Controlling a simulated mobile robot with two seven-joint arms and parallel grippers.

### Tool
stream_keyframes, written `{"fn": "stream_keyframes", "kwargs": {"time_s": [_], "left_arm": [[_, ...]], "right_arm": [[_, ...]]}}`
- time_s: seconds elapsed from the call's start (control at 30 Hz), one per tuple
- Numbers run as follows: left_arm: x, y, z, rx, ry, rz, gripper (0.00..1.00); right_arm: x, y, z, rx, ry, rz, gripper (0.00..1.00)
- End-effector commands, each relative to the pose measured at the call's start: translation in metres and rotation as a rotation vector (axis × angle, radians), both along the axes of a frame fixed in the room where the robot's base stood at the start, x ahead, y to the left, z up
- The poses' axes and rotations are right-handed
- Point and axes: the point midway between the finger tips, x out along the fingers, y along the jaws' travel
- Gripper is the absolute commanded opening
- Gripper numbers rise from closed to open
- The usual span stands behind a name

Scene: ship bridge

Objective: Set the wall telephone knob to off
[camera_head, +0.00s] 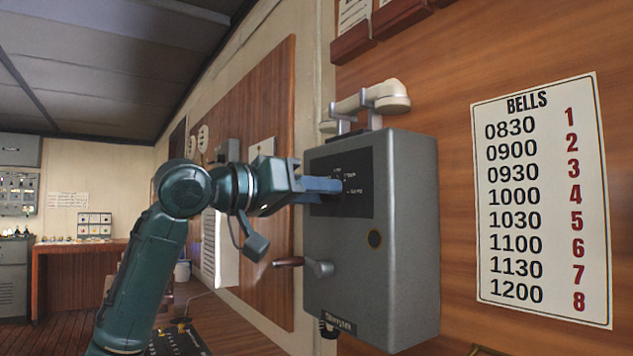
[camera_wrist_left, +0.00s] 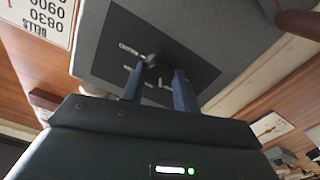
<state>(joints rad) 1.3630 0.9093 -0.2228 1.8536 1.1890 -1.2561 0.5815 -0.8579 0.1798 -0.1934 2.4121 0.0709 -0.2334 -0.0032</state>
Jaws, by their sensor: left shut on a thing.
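The wall telephone (camera_head: 410,240) is a grey box on the wood panel, with a cream handset (camera_head: 385,97) in a cradle on top. Its front has a dark dial plate (camera_head: 362,200) with small white markings, too small to read. My left gripper (camera_head: 338,186) reaches the plate from the left. In the left wrist view its blue fingers (camera_wrist_left: 158,88) are shut on a dark round knob (camera_wrist_left: 158,62) at the middle of the plate (camera_wrist_left: 118,30). The knob's pointing direction is hidden by the fingers. My right gripper is in neither view.
A white bells chart (camera_head: 540,200) hangs to the right. A wooden panel (camera_head: 262,110) lies to the left, and a desk (camera_head: 75,250) stands far back.

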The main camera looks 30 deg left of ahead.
Motion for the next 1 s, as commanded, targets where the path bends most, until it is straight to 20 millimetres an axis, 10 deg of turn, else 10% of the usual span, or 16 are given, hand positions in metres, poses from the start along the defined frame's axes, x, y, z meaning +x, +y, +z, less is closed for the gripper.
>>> {"fn": "stream_keyframes", "kwargs": {"time_s": [1.0], "left_arm": [[0.001, 0.000, 0.000, -0.831, 0.349, -0.001, 0.07]], "right_arm": [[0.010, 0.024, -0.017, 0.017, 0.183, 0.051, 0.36]]}}
